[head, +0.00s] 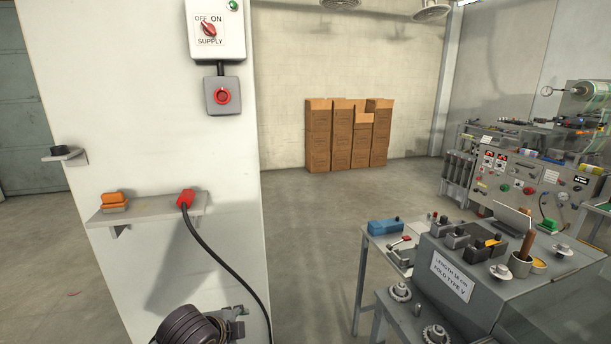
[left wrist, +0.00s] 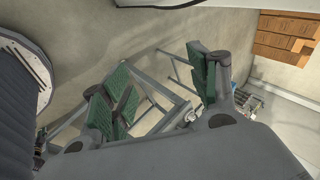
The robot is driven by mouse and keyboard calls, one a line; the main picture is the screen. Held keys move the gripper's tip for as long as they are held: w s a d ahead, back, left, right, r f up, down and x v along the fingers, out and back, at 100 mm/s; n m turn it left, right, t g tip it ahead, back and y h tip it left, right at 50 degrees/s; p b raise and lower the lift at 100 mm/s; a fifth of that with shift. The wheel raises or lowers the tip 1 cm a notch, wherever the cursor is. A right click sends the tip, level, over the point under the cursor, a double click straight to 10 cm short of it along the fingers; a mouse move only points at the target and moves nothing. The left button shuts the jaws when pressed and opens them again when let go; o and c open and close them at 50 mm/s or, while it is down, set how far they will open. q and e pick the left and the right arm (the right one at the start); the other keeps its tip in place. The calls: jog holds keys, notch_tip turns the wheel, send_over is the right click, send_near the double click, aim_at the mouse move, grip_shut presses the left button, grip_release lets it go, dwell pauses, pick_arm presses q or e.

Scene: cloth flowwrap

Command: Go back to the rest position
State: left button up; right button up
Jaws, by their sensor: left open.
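My left gripper (left wrist: 160,75) shows in the left wrist view with its two green-padded fingers spread wide apart. Nothing is between the fingers; the floor and a grey metal frame show behind them. In the head view, a dark ribbed part of my left arm comes in at the bottom edge, in front of the foot of the white pillar (head: 130,130). My right gripper is in neither view.
The pillar carries a supply switch (head: 205,30), a red button box (head: 222,96) and a shelf (head: 150,210) with a red plug (head: 185,199) and hanging cable. A grey machine (head: 480,300) stands at right. Cardboard boxes (head: 340,135) stand by the far wall. Floor between is clear.

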pick_arm(q)
jog(key=s+a+f+n+g+y, duration=0.1)
jog(key=s+a+f+n+g, duration=0.15)
jog(key=s+f+n, duration=0.55)
jog(key=s+a+f+n+g, duration=0.2)
jog(key=s+a+f+n, duration=0.2)
jog(key=s+f+n, duration=0.45)
jog(key=s+f+m+b, duration=0.1)
jog(key=s+f, duration=0.1)
jog(key=f, duration=1.4)
jog(key=s+f+m+b, duration=0.1)
jog(key=s+f, duration=0.1)
jog(key=f, duration=1.3)
jog(key=s+a+f+g+b, duration=0.1)
jog(key=s+f, duration=1)
jog(key=s+a+f+g+b, duration=0.1)
jog(key=s+a+f, duration=0.1)
jog(key=s+f, duration=0.9)
jog(key=shift+a+f, duration=0.3)
jog(key=shift+f, duration=0.1)
jog(key=shift+s+m, duration=0.2)
jog(key=shift+m, duration=0.05)
